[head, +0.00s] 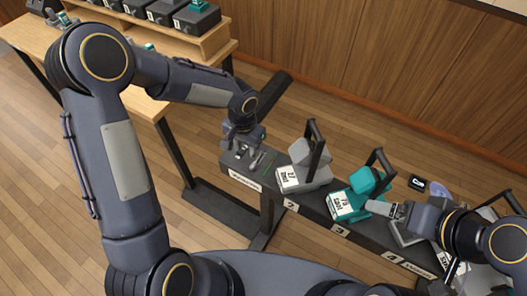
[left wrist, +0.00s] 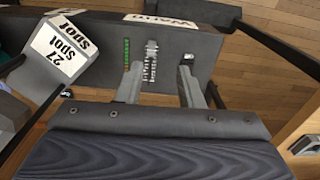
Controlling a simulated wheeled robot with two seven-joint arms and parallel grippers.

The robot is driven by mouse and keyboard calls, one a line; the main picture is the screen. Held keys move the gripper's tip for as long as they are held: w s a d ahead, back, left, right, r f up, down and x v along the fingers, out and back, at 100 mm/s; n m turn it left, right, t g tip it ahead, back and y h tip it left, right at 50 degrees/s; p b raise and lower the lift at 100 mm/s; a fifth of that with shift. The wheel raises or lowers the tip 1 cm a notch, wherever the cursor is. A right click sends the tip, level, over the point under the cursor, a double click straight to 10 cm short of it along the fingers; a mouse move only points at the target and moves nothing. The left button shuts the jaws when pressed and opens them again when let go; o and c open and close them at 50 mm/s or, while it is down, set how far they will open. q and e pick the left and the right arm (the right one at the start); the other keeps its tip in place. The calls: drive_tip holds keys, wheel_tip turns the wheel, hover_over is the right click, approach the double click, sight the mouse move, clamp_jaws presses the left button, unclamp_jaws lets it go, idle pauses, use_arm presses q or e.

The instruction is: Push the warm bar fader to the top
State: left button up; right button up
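The fader panel (head: 233,163) is at the left end of a dark bar, with a white label (head: 245,181) on its front. In the left wrist view the label reads WARM upside down (left wrist: 157,19). That view also shows a green light strip (left wrist: 127,53), a white scale (left wrist: 150,61) and a small pale fader knob (left wrist: 188,57). My left gripper (head: 242,152) is over the panel, its fingers apart (left wrist: 161,80) and nothing between them; the right finger tip is close to the knob. Contact cannot be told. My right gripper (head: 378,208) is beside the teal lamp; its opening is unclear.
A grey lamp (head: 308,168) labelled 27 Spot and a teal lamp (head: 364,190) stand on the numbered bar (head: 316,211). A wooden table (head: 150,107) with several more lamps is at the upper left.

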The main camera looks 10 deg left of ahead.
sight(253, 165)
use_arm(q)
drive_tip(key=shift+w+d+f, duration=0.35)
drive_tip(key=shift+d+f, duration=0.3)
drive_tip(key=shift+d, duration=0.15)
wheel_tip(253, 165, down, 8)
drive_tip(key=shift+r+p, duration=0.1)
drive_tip(key=shift+p, duration=0.45)
drive_tip(key=shift+c, duration=0.3)
clamp_jaws()
